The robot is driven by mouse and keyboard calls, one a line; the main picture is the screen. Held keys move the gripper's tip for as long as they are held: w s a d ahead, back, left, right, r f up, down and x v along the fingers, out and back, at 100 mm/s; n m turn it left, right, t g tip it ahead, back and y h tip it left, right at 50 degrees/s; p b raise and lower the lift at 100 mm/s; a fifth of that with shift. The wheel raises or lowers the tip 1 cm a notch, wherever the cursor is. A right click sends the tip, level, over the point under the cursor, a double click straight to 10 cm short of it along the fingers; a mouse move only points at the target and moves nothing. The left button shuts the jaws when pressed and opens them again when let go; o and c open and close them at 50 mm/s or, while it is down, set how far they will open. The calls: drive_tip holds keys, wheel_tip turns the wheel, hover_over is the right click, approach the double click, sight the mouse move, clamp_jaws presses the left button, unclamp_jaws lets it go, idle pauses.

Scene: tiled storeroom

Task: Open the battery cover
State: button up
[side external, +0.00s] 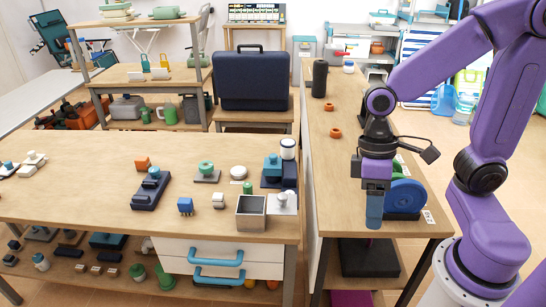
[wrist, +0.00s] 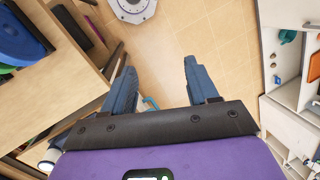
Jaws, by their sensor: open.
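I cannot make out a battery cover in either view. My gripper (side external: 374,212) hangs pointing down at the front end of the narrow right-hand bench (side external: 335,185). In the wrist view its two blue fingers (wrist: 160,82) are spread apart with nothing between them. Behind them in that view lies mostly tiled floor. A blue round thing on a dark base (side external: 405,196) stands on the bench just right of my gripper in the side view. It also shows at the upper left of the wrist view (wrist: 22,38). I cannot tell whether it has a cover.
Orange rings (side external: 336,132) and a dark cylinder (side external: 319,78) stand farther back on the narrow bench. The wide left bench (side external: 90,190) holds several small devices and an open metal box (side external: 251,212). A dark blue case (side external: 253,80) stands behind. The narrow bench's middle is clear.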

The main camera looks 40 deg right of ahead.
drive_tip(key=w+a+f+m+g+y, duration=0.15)
drive_tip(key=w+m+y, duration=0.25)
drive_tip(key=w+m, duration=0.55)
drive_tip(key=m+t+y, duration=0.4)
drive_tip(key=m+t, duration=1)
drive_tip(key=m, duration=0.9)
approach(274, 155)
drive_tip(key=x, duration=1)
drive_tip(key=shift+a, duration=0.15)
